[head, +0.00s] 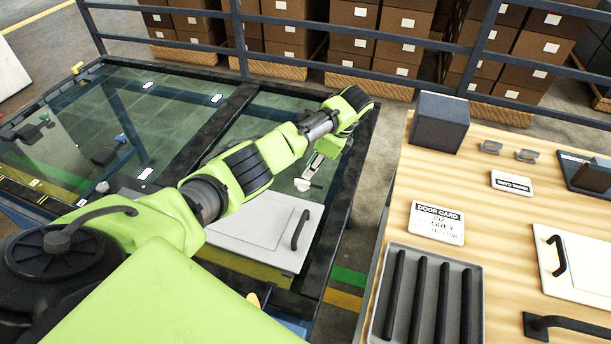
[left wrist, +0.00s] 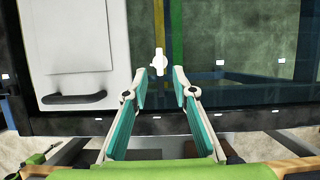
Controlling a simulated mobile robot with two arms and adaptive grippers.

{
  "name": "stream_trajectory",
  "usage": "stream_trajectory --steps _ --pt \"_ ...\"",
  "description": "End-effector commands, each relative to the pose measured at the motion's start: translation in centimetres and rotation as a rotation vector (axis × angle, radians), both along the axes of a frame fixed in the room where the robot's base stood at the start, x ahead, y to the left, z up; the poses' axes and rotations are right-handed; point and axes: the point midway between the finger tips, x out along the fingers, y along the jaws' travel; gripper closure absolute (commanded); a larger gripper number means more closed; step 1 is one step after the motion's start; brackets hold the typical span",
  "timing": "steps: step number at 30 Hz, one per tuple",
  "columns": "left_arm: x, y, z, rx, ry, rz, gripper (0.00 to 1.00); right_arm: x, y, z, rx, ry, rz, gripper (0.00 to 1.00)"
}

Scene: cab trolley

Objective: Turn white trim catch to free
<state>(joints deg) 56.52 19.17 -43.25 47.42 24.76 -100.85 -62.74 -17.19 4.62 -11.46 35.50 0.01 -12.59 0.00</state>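The white trim catch (left wrist: 159,62) shows in the left wrist view as a small white piece with a narrow upright bar. It lies in line with the gap between my left gripper's fingertips (left wrist: 160,74), at or just beyond them; contact cannot be told. The gripper is open, with a fingertip on either side of that line. In the head view my left arm reaches over the dark-framed glass panel, and the left gripper (head: 314,168) points down just above the white catch (head: 302,185). My right gripper is not in view.
A white panel (head: 258,222) with a black handle (head: 300,230) lies beside the catch. A wooden table (head: 390,235) at the right carries a grey slotted tray (head: 476,335), a door card sign (head: 437,223) and a dark box (head: 439,123). A railing (head: 350,87) runs behind.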

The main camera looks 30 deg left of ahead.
Motion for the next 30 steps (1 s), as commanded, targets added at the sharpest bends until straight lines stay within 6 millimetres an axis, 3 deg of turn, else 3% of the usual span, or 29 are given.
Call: stream_trajectory --steps 3,9,26,30 --pt "0.3 -0.9 2.1 0.0 -0.003 -0.001 0.75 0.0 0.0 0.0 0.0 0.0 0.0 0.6" --pt "0.4 -1.6 4.1 0.001 0.0 0.001 0.75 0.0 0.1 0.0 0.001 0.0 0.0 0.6" --pt "0.4 -1.7 4.5 0.001 0.0 0.001 0.75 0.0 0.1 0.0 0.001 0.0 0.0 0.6" --pt "0.5 -1.7 5.6 0.001 0.0 0.001 0.75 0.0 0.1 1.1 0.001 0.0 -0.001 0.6"
